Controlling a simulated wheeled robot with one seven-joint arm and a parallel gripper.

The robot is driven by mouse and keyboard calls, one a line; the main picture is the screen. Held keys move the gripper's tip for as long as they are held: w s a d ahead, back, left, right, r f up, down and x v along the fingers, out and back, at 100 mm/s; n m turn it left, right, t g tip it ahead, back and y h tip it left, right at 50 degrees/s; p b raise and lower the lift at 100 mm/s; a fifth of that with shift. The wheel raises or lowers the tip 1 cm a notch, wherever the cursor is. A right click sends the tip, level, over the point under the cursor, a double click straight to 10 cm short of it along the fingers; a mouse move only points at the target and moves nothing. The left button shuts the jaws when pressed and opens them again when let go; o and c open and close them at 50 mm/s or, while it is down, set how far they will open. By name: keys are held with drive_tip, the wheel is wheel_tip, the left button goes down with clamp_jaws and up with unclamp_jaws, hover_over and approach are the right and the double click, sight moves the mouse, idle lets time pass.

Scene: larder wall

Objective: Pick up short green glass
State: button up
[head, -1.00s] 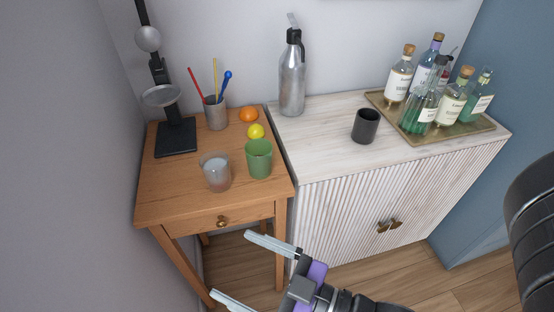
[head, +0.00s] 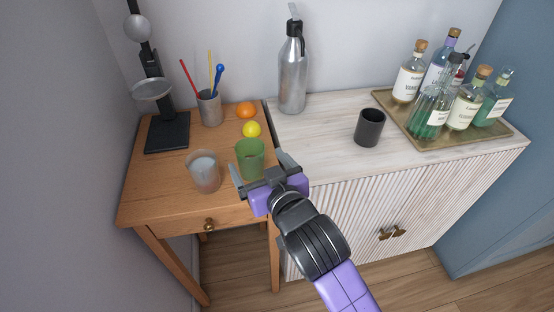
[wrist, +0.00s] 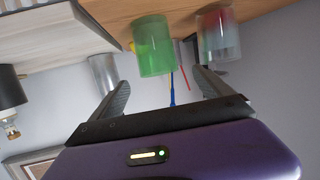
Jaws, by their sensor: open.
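The short green glass (head: 250,156) stands upright near the front right of the small wooden table (head: 160,194). My gripper (head: 258,170) is open, with its fingers pointing toward the glass from the front. In the head view one finger is at the glass's lower left and the other at its right. In the wrist view the green glass (wrist: 154,46) appears beyond the fingertips, roughly between them in the picture. I cannot tell whether a finger touches it. Nothing is held.
A clear glass (head: 204,172) stands just left of the green one. A lemon (head: 252,130) and an orange (head: 246,110) lie behind it. A pen cup (head: 210,108) and black stand (head: 168,132) are farther back. A dark cup (head: 369,127) stands on the white cabinet (head: 330,165).

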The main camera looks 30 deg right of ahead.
sight(247, 148)
drive_tip(key=shift+s+d+f+g, duration=0.1)
drive_tip(key=shift+d+f+g, duration=0.1)
drive_tip(key=shift+f+g, duration=0.15)
drive_tip(key=shift+d+f, duration=0.15)
drive_tip(key=shift+f, duration=0.1)
drive_tip(key=x, duration=0.3)
drive_tip(key=p+x, duration=0.1)
drive_tip(key=x, duration=0.3)
drive_tip(key=shift+w, duration=0.35)
drive_tip(key=c, duration=1.8)
